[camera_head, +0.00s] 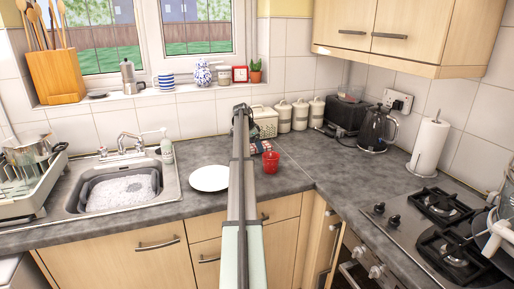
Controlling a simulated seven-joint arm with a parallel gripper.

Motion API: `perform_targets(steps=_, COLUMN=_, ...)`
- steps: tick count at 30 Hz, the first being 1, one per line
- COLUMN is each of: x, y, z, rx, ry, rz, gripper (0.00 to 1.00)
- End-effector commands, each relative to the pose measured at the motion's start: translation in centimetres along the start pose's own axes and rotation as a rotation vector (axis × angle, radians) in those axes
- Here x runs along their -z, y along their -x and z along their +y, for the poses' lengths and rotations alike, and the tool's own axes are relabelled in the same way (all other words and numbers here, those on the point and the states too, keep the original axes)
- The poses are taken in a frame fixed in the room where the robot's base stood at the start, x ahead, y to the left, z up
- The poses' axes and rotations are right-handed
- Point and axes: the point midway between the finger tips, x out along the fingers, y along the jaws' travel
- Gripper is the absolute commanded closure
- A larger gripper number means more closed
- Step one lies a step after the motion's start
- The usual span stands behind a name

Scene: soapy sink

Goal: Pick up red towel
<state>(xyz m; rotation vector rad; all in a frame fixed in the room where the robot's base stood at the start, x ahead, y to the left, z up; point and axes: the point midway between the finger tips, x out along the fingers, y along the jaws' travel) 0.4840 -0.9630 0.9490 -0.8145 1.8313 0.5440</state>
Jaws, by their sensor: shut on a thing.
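My arm reaches from the bottom middle to the back of the counter, and my gripper (241,112) is the dark end at its top. The fingertips are mostly hidden behind the arm. The red towel (260,148) appears as a small red, white and dark patterned cloth just right of the arm, low by the counter. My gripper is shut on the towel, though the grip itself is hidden. I cannot tell whether the cloth still touches the counter.
A red cup (270,161) stands just in front of the cloth. A white plate (209,178) lies left of the arm, beside the sink (172,189). A basket (266,122), canisters (300,114) and a kettle (376,130) stand behind and right.

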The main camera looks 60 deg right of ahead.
Motion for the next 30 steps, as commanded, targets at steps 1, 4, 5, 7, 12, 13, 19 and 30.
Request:
perform_targets(steps=1, x=0.1, y=0.1, z=0.0, rx=0.0, ry=0.0, rz=0.0, gripper=0.48)
perform_targets(steps=4, x=0.2, y=0.5, z=0.0, rx=0.0, ry=0.0, rz=0.0, gripper=0.48)
perform_targets(steps=5, x=0.3, y=0.7, z=0.0, rx=0.0, ry=0.0, rz=0.0, gripper=0.48)
perform_targets(steps=7, x=0.6, y=1.3, z=0.0, rx=0.0, ry=0.0, rz=0.0, gripper=0.48)
perform_targets(steps=12, x=1.6, y=3.7, z=-0.1, rx=0.002, ry=0.0, rz=0.001, gripper=0.48)
perform_targets(steps=13, x=1.8, y=4.1, z=-0.1, rx=0.001, ry=0.0, rz=0.001, gripper=0.48)
perform_targets(steps=19, x=3.1, y=7.4, z=-0.1, rx=0.001, ry=0.0, rz=0.001, gripper=0.48)
perform_targets(steps=30, x=3.8, y=9.3, z=0.0, rx=0.0, ry=0.0, rz=0.0, gripper=0.48)
